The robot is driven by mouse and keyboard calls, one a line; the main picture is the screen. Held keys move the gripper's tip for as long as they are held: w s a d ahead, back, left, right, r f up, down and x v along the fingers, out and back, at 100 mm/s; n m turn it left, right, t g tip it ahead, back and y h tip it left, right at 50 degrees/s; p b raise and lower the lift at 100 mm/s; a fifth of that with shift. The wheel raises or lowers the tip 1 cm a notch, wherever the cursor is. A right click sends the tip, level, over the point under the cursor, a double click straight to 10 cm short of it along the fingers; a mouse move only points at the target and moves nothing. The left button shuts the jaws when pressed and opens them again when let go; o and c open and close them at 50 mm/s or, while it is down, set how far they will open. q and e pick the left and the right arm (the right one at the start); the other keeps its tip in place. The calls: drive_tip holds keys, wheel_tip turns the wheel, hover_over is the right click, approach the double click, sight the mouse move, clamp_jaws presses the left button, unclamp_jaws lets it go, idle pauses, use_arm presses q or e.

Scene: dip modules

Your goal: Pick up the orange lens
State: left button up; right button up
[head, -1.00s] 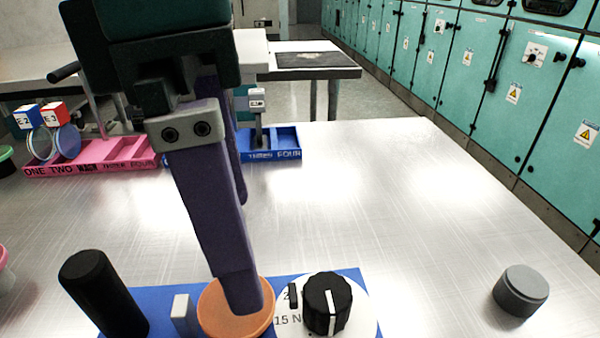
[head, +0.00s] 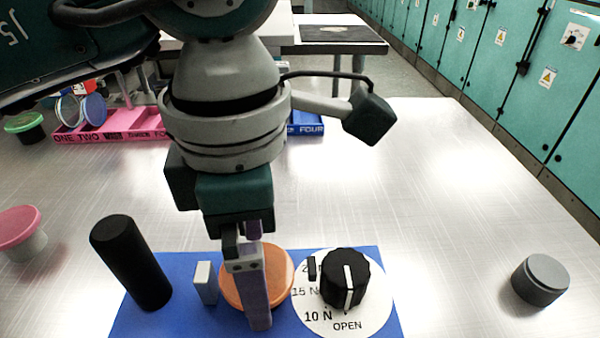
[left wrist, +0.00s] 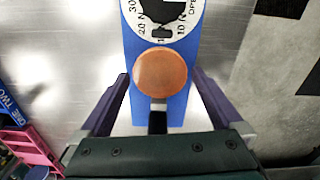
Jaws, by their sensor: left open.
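The orange lens (head: 281,278) is a round disc on the blue base plate (head: 185,322), between a small white block and a black dial. My left gripper (head: 256,285) points down at it, and one finger hides part of the disc in the head view. In the left wrist view the orange lens (left wrist: 161,72) shows centred between the two spread fingers, with gaps on both sides. The left gripper (left wrist: 160,82) is open and holds nothing. I cannot tell how high the fingertips are above the plate. My right gripper is not in view.
A black cylinder (head: 131,262) and a white block (head: 205,283) stand left of the lens, the black dial (head: 345,278) right. A grey knob (head: 540,280) is far right, a pink-topped piece (head: 18,222) far left. Pink (head: 120,128) and blue (head: 306,124) trays lie behind. The right tabletop is mostly clear.

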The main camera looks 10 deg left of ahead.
use_arm(q)
drive_tip(key=c, duration=1.1)
